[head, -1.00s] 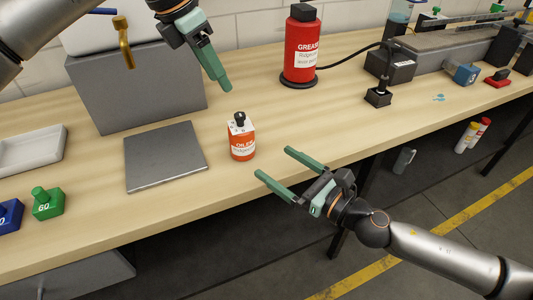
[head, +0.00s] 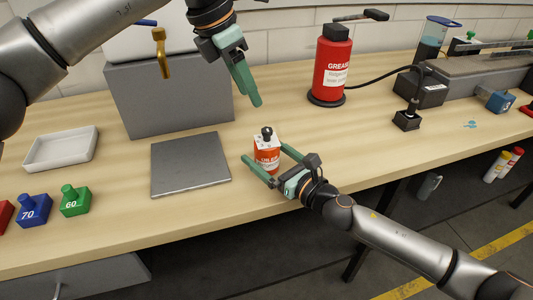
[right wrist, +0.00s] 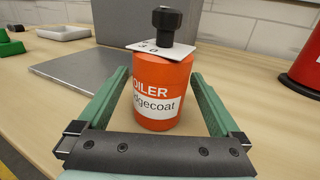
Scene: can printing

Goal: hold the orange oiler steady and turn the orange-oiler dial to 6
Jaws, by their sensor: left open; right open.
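The orange oiler (head: 267,157) stands upright on the wooden bench near its front edge, with a white dial plate and a black knob (head: 267,132) on top. In the right wrist view the oiler (right wrist: 162,85) stands between the fingers, with the black knob (right wrist: 167,22) above. My right gripper (head: 262,160) is open, its green fingers on either side of the oiler, with gaps visible in the wrist view. My left gripper (head: 257,101) is open, pointing down above and behind the oiler, apart from the knob. The dial's setting cannot be read.
A grey plate (head: 190,165) lies left of the oiler, with a grey box (head: 170,95) behind it. A red grease bottle (head: 332,65) stands behind to the right. A white tray (head: 60,148) and coloured knobbed blocks (head: 75,200) are at the left.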

